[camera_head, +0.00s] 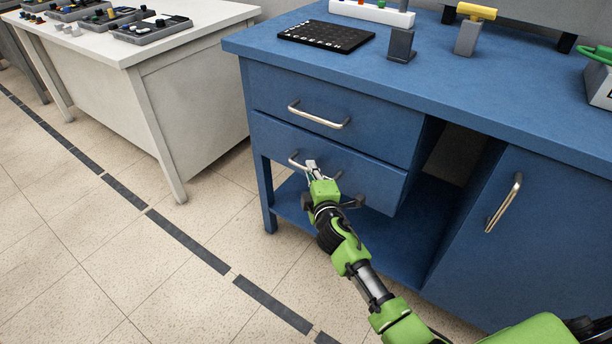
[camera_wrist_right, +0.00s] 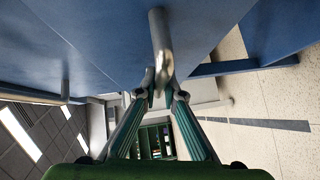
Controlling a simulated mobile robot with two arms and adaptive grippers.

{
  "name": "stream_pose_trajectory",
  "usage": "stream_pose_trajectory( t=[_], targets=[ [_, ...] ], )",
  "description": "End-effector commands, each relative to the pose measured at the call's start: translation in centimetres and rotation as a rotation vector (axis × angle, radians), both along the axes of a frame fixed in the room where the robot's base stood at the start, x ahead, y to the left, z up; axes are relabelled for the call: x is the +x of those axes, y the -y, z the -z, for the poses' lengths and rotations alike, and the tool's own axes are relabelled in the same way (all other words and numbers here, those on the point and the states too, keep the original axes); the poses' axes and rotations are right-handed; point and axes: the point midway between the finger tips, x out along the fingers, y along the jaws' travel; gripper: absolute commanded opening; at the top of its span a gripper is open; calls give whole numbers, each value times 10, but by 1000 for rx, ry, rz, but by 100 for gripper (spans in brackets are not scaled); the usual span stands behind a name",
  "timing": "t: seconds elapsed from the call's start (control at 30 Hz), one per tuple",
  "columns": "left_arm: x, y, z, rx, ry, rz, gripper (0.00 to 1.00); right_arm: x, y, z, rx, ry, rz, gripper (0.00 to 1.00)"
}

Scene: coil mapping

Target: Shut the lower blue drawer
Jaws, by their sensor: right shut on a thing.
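The lower blue drawer (camera_head: 378,182) is in the desk's left part, below the upper drawer (camera_head: 375,134). Its front looks close to flush with the upper one; I cannot tell whether a small gap remains. My right gripper (camera_head: 311,169) is at the lower drawer's metal handle (camera_head: 294,158), its arm reaching in from the lower right. In the right wrist view the gripper (camera_wrist_right: 162,92) has its fingertips closed around the handle (camera_wrist_right: 160,48), and the blue drawer front shows behind. The gripper hides part of the handle in the head view. My left gripper is not in view.
The blue desktop (camera_head: 450,90) holds a black keypad panel (camera_head: 325,36) and a grey block with a yellow top (camera_head: 468,32). A cupboard door with a handle (camera_head: 503,203) is at the right. A white table (camera_head: 195,95) stands left; the tiled floor between is clear.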

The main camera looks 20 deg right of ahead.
Motion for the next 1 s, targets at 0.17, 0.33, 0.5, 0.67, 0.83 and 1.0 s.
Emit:
stream_pose_trajectory(
  t=[0.17, 0.33, 0.5, 0.67, 0.83, 1.0],
  targets=[
    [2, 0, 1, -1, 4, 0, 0, 9, 13, -1, 1, 0, 3, 0],
    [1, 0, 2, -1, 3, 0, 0, 9, 13, -1, 0, 1, 5, 0],
    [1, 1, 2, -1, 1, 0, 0, 9, 13, -1, 0, 0, 4, 26],
    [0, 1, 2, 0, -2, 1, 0, 8, 12, -1, 1, 1, 3, 26],
    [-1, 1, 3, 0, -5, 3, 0, 3, 11, -1, 1, 1, 2, 26],
    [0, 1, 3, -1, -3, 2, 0, -18, 9, -3, 1, 0, 2, 26]
  ],
)
